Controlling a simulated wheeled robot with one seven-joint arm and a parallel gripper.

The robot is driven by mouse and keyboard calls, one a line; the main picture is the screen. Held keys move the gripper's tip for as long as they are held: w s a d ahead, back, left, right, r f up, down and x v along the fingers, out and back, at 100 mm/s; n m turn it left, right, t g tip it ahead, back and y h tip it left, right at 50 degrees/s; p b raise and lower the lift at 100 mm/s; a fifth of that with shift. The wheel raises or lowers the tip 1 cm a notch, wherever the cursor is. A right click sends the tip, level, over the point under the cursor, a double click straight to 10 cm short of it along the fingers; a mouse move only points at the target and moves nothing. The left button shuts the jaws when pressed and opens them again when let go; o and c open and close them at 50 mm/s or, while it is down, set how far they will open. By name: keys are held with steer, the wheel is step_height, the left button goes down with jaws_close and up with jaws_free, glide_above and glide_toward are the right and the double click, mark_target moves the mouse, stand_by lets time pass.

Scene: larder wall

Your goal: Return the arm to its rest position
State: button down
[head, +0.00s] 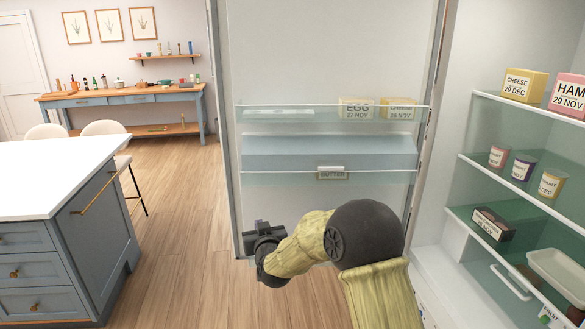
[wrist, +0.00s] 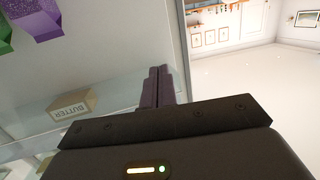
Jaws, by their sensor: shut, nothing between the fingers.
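My arm reaches out low in front of the open fridge door (head: 335,60). My gripper (head: 262,229) is at the door's lower left edge in the head view. In the wrist view its two fingers (wrist: 157,87) are together with nothing between them. I cannot tell whether the gripper touches the door. A butter box (wrist: 73,106) shows left of the fingers in the wrist view, apart from them; in the head view its label (head: 332,176) shows at the lower door shelf.
An egg box (head: 357,108) and a cheese box (head: 399,109) stand on the upper door shelf. Fridge shelves at right hold yogurt cups (head: 523,167), a ham box (head: 569,95) and other food. A kitchen island (head: 60,150) stands at left. Floor (head: 185,230) between is clear.

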steer(key=s+d+g+h+p, duration=0.1)
steer(key=s+d+g, duration=0.15)
steer(key=d, duration=0.35)
steer(key=s+d+g+h, duration=0.1)
steer(key=s+d+g, duration=0.1)
steer(key=s+d, duration=0.3)
steer(key=s+d+f+m+g+h+p, duration=0.1)
steer(key=s+d+g, duration=0.3)
steer(key=s+d, duration=0.5)
steer(key=s+d+f+m+g+h+p, duration=0.1)
steer(key=s+d+m+g+h, duration=0.1)
steer(key=s+d, duration=0.8)
steer(key=s+m+g, duration=0.1)
steer(key=s+g, duration=0.1)
steer(key=s, duration=0.5)
steer(key=shift+f+h+p, duration=0.15)
steer(key=shift+h+p, duration=0.15)
steer(key=shift+p, duration=0.05)
steer(key=shift+w, duration=0.15)
